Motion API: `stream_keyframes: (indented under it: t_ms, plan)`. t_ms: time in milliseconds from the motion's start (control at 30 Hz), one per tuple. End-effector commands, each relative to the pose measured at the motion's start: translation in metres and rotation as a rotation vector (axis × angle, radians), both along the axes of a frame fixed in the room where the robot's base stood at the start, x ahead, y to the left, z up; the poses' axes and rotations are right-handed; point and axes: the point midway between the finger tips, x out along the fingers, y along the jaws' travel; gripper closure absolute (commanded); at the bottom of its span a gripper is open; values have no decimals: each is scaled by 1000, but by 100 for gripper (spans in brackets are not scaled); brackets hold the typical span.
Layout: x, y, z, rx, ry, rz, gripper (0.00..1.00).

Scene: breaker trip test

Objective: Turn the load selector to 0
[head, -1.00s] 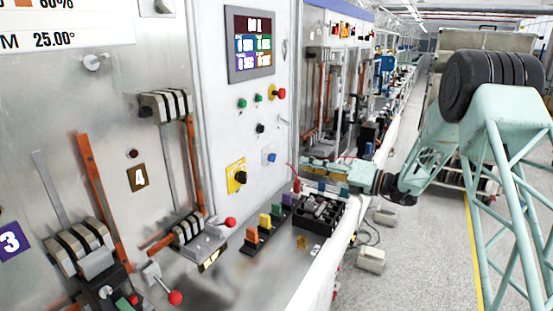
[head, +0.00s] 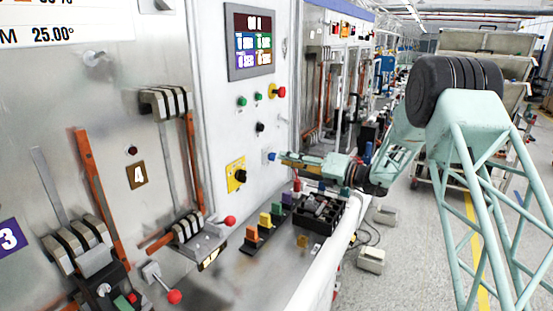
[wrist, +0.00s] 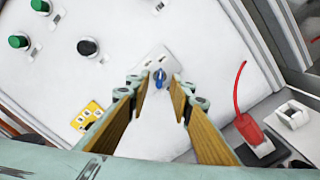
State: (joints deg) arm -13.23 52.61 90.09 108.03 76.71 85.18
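A small blue knob (head: 271,156) on a pale plate sits low on the white control panel; which knob is the load selector cannot be read from any label. In the wrist view the blue knob (wrist: 159,75) shows just beyond and between the fingertips, with two small marks on its plate. My gripper (head: 283,157) points at the panel in front of this knob. In the wrist view my gripper (wrist: 158,86) is open, its two tan fingers either side of the knob's line. I cannot tell whether they touch it.
A black knob on a yellow plate (head: 237,175) is left of the blue knob. A black knob (head: 260,127), green buttons (head: 242,102) and a red stop button (head: 280,92) sit above. A black bin (head: 320,213) and a red-clipped lead (wrist: 247,125) are below on the bench.

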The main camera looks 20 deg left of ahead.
Motion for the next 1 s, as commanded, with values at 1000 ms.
stream_keyframes:
  t_ms: [1000]
  plan:
    - [8,47,0,1,0,-1,92]
